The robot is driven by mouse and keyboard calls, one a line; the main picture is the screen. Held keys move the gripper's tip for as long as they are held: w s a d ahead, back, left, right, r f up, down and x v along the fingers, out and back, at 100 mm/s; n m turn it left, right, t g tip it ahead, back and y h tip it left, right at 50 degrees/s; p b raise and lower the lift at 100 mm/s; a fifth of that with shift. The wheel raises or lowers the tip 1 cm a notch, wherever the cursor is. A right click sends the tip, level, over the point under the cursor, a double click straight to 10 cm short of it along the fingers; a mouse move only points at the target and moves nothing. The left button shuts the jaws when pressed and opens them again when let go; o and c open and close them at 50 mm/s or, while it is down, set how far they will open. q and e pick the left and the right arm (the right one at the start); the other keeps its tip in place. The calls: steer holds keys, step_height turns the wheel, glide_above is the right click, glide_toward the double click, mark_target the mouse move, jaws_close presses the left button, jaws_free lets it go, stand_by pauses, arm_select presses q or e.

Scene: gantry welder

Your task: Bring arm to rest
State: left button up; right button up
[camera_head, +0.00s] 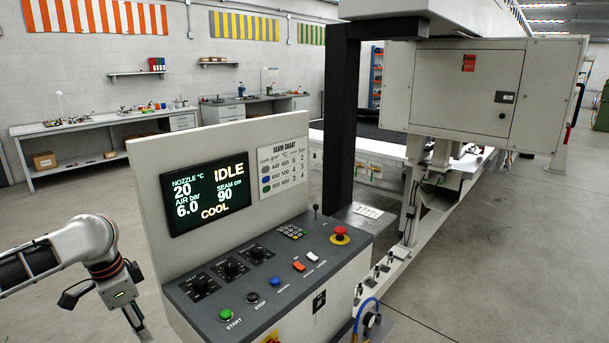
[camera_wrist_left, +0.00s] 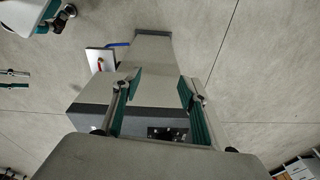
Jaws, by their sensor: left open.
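My left arm comes in from the left edge of the head view, in front of the left side of the control console (camera_head: 240,285). Its gripper (camera_head: 106,314) hangs near the console's left edge, open and apart from the console. In the left wrist view my left gripper (camera_wrist_left: 160,90) shows its two teal-lined fingers spread apart with nothing held. The console display (camera_head: 209,195) reads IDLE, nozzle 20 °C, air 6.0 bar, seam 90 and COOL. My right arm and gripper are not in the head view.
The console panel has a green start button (camera_head: 225,314), dark knobs and a red emergency stop (camera_head: 340,235). The gantry welder (camera_head: 480,90) stands to the right. A workbench (camera_head: 110,125) runs along the back wall. Bare floor lies left of the console.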

arm_select(q)
steer(key=s+a+f+n+t, duration=0.1)
steer(key=s+f+t, duration=0.1)
steer(key=f, duration=0.8)
steer(key=s+a+f+t, duration=0.1)
steer(key=s+f+t, duration=0.15)
steer(key=f, duration=0.65)
steer(key=s+a+f+m+t, duration=0.2)
steer(key=s+a+f, duration=0.1)
steer(key=s, duration=0.5)
steer(key=s+a+f+m+t, duration=0.1)
steer(key=s+a+f+m, duration=0.15)
steer(key=s, duration=0.65)
steer(key=s+d+f+n+t+h, duration=0.1)
steer(key=d+n, duration=0.8)
steer(key=d, duration=1.3)
steer(key=shift+s+d+f, duration=0.35)
steer(key=shift+s+f, duration=0.4)
steer(key=shift+f, duration=0.3)
steer(key=shift+t, duration=0.25)
